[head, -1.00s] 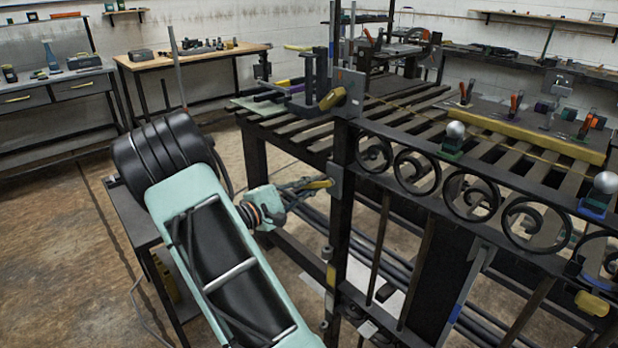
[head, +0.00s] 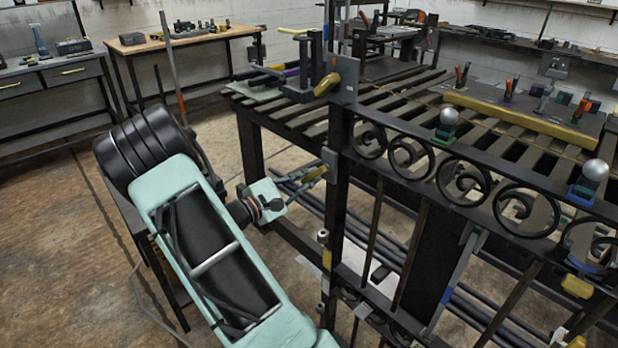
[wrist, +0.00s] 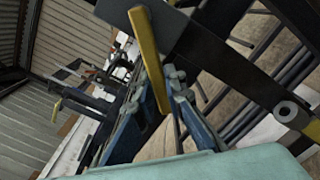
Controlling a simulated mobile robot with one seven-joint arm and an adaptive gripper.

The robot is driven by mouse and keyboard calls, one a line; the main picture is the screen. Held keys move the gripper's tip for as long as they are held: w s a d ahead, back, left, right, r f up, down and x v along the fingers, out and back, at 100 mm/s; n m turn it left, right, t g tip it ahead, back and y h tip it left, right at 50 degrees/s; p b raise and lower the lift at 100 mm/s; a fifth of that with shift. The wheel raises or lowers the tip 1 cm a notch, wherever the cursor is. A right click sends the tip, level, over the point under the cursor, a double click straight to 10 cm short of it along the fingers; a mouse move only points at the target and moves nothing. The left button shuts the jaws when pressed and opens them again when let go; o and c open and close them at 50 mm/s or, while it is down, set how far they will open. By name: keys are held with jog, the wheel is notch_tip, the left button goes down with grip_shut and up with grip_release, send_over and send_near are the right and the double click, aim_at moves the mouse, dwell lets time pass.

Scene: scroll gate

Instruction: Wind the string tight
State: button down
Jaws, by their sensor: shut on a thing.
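A small yellow handle (head: 314,176) sits on a grey plate (head: 331,163) fixed to the dark gate post. It slants up to the right in the head view. My gripper (head: 303,178) reaches it from the left and is shut on it. In the wrist view the yellow handle (wrist: 146,50) runs down between the blue fingers of my gripper (wrist: 168,92). I cannot make out a string in either view.
The black scroll gate (head: 440,180) stands to the right, with silver balls on its top rail. Another yellow handle (head: 327,84) is higher on the post. A slatted table (head: 300,118) stands behind. Open floor (head: 60,240) lies at left.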

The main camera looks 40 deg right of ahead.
jog(key=c, duration=2)
grip_release()
jog(key=shift+o, duration=0.2)
jog(key=shift+a, duration=0.1)
jog(key=a, duration=1.2)
jog(key=shift+s, duration=0.45)
